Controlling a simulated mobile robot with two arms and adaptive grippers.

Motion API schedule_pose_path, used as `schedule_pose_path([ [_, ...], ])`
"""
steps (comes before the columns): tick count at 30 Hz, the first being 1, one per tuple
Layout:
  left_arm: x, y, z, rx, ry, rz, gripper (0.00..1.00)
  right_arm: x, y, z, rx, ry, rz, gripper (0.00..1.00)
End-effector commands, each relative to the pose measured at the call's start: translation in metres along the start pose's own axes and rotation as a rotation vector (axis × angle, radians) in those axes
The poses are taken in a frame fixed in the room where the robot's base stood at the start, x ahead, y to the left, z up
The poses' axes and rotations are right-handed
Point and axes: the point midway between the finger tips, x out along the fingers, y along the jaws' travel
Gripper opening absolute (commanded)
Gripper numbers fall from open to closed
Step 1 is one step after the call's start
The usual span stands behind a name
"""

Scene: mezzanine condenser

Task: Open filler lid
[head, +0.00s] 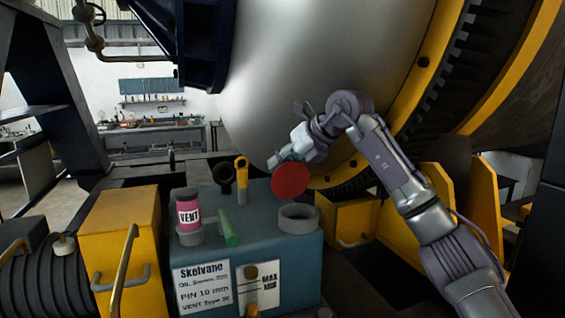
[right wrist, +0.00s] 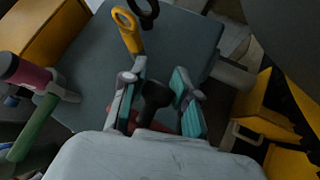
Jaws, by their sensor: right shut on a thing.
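The filler lid is a red disc (head: 290,181), steeply tilted above and behind the grey filler neck ring (head: 298,219) on the blue-grey tank (head: 260,248). The neck's opening is uncovered. Whether a hinge joins lid and neck cannot be seen. My right gripper (head: 281,158) is at the lid's upper edge, shut on its handle. In the right wrist view my right gripper (right wrist: 158,88) has its fingers either side of a dark knob (right wrist: 156,95), with a little red of the lid (right wrist: 148,125) below. My left gripper is not in view.
On the tank stand a pink VENT cylinder (head: 188,209), a green-handled valve (head: 229,228), a yellow ring-topped handle (head: 241,180) and a black ring (head: 222,178). A yellow box (head: 120,240) stands left. A large silver drum (head: 320,80) rises close behind.

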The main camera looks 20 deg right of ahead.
Motion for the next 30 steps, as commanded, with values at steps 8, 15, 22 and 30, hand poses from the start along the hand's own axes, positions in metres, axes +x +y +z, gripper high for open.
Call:
schedule_pose_path([
  [8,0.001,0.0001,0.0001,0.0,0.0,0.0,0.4,0.0081,-0.0033,-0.0094,0.002,0.03,-0.007,0.0],
  [15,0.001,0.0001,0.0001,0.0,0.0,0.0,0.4,0.0081,-0.0033,-0.0094,0.002,0.03,-0.007,0.0],
  [22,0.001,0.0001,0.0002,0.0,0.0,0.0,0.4,0.0076,-0.0032,-0.0088,0.002,0.028,-0.007,0.48],
  [30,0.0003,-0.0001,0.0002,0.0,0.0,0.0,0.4,0.0044,-0.002,-0.0054,0.001,0.018,-0.005,0.54],
])
